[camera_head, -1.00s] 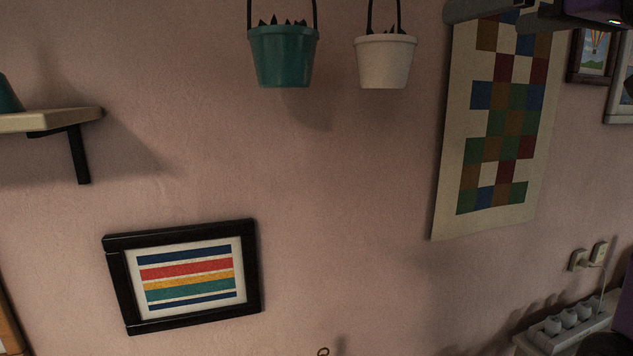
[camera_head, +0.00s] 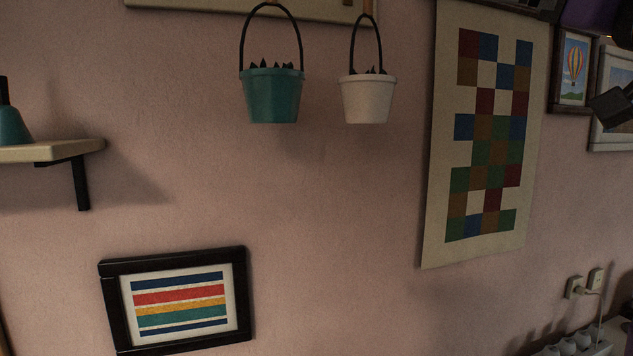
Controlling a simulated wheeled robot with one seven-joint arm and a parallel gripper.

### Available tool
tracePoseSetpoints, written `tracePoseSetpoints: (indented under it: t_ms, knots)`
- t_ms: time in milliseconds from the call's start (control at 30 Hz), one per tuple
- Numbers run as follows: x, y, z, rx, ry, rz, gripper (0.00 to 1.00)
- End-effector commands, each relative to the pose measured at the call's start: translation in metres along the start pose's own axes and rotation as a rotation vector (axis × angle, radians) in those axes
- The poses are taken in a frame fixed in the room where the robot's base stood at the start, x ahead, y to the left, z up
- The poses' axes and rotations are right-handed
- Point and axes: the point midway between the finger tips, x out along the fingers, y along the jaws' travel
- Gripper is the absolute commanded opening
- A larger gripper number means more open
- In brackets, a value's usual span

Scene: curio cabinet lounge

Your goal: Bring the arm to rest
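Dark and purple parts of my arm (camera_head: 590,16) show in the top right corner. A dark angular piece (camera_head: 613,106) at the right edge, in front of a framed picture, seems to be part of my gripper. It is cut off by the picture edge and dim, so its fingers and anything between them cannot be made out.
A teal bucket (camera_head: 272,97) and a white bucket (camera_head: 368,101) hang on the pink wall. A shelf (camera_head: 50,151) juts out at left. A striped picture (camera_head: 180,300), a checkered hanging (camera_head: 487,140) and a balloon picture (camera_head: 574,68) are on the wall. A power strip (camera_head: 580,345) is low right.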

Motion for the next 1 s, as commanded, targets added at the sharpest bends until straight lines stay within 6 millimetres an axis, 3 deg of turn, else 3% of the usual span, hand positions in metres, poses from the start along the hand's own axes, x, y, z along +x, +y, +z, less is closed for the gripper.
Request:
tracePoseSetpoints:
  t_ms: [267,467,767,1000]
  knots:
    - [-0.013,0.024,0.056,0.035,0.116,0.075,1.0]
    - [-0.041,0.04,0.127,0.055,0.17,0.15,1.0]
    - [-0.105,0.042,0.236,0.057,0.179,0.25,1.0]
    - [-0.171,0.027,0.314,0.038,0.139,0.309,1.0]
